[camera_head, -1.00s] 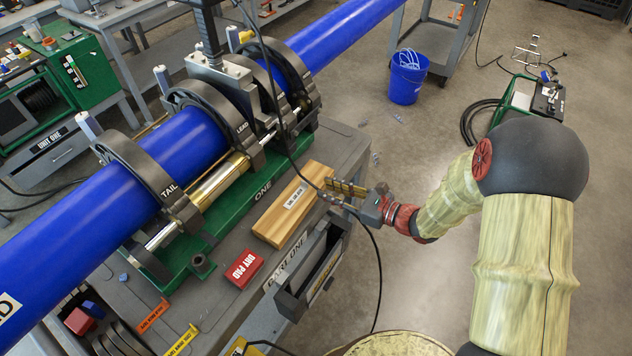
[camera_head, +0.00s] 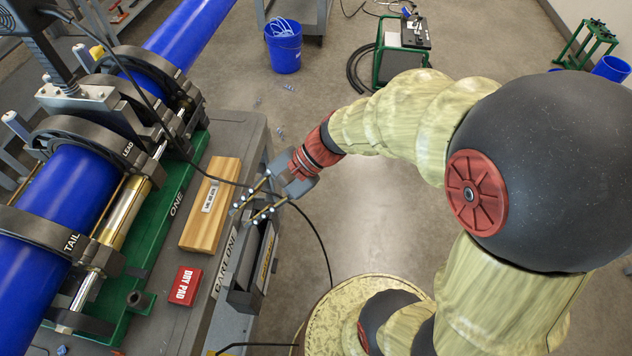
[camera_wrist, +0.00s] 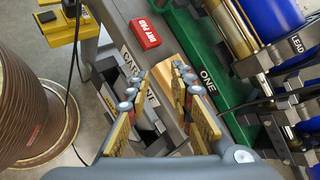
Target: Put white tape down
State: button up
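I cannot make out any white tape in either view. My gripper (camera_head: 247,213) is open and empty beside the cart's right edge, above the side holder (camera_head: 246,292). In the wrist view my gripper (camera_wrist: 155,92) has its two yellow-sided fingers spread apart, with nothing held between them. A wooden block (camera_head: 201,236) with a white label lies on the cart top, left of my fingers. The grey cart (camera_head: 214,290) carries a "CART ONE" label at its edge.
A red dry pad box (camera_head: 185,286) sits near the block. The green fusion machine base (camera_head: 165,232) holds the blue pipe (camera_head: 85,190). A dark cable (camera_head: 318,235) hangs past my gripper. A blue bucket (camera_head: 283,50) stands on open floor behind the cart.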

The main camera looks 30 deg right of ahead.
jog(key=s+d+r+n+t+h, duration=0.4)
jog(key=s+d+r+n+h, duration=0.4)
jog(key=d+r+n+h, duration=0.2)
jog(key=d+r+n, duration=0.1)
jog(key=d, duration=0.1)
jog(key=shift+d+r+n, duration=0.15)
jog(key=shift+d+n, duration=0.25)
jog(key=shift+c, duration=0.4)
